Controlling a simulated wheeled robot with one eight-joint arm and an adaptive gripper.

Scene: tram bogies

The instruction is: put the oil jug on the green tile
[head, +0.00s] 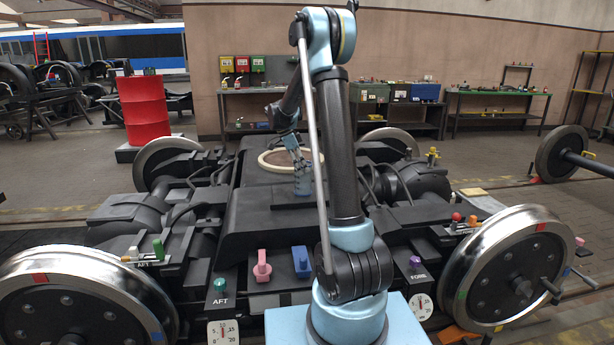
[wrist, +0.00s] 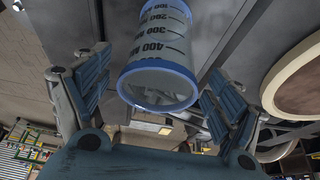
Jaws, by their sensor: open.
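The oil jug (wrist: 158,50) is a clear measuring jug with a blue rim and dark volume marks. In the head view the jug (head: 303,184) stands upright on a dark pad on the bogie frame's central deck. In the wrist view my gripper (wrist: 157,66) is open, one finger on each side of the jug, with a gap visible at both sides. I cannot make out a green tile in either view.
A cream ring (head: 292,160) lies on the deck behind the jug. A pink block (head: 262,266) and a blue block (head: 301,262) stand at the front edge. Large wheels (head: 512,268) flank the frame. A red drum (head: 144,108) stands back left.

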